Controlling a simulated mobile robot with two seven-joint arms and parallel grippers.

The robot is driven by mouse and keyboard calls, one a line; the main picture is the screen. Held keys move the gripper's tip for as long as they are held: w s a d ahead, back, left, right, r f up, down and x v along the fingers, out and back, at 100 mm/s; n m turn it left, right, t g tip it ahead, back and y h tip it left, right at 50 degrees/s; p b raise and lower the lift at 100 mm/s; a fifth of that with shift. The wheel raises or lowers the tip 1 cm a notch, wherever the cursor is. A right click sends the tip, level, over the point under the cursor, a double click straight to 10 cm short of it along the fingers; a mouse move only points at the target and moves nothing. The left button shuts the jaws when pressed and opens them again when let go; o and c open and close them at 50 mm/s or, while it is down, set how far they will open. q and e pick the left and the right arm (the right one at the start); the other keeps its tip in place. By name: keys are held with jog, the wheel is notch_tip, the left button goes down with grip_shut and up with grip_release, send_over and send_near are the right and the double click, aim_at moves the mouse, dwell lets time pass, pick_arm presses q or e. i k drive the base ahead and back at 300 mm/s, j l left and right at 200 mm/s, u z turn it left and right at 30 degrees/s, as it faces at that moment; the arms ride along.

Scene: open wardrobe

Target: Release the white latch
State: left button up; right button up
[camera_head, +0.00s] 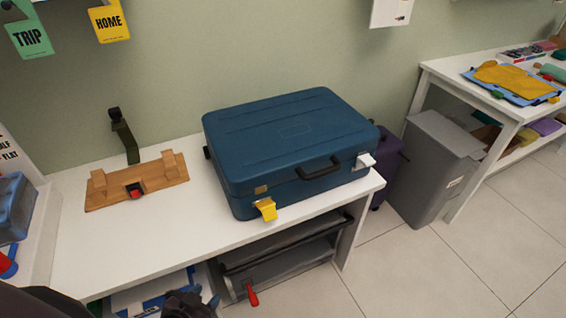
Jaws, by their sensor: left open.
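A blue suitcase (290,140) lies flat and closed on the white bench (110,245), its handle (318,169) facing the front. The white latch (364,161) is at the right end of the suitcase's front side; whether it is fastened is too small to tell. A yellow latch (266,209) is at the left end of the same side and sticks outward. My left gripper (188,304) shows dark at the bottom edge, partly cut off, open and well apart from the suitcase and both latches. My right gripper is not in view.
A wooden stand (137,183) with a dark strap (124,135) behind it is left of the suitcase. Below the bench is a drawer or case with a red handle (251,294). A grey bin (428,165) and purple case (386,168) stand right. Floor in front is clear.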

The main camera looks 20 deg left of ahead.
aim_at(366, 160)
jog(key=k+j, duration=0.2)
jog(key=j, duration=0.15)
jog(key=k+j, duration=0.15)
jog(key=j, duration=0.2)
jog(key=k+j, duration=0.2)
jog(key=j, duration=0.15)
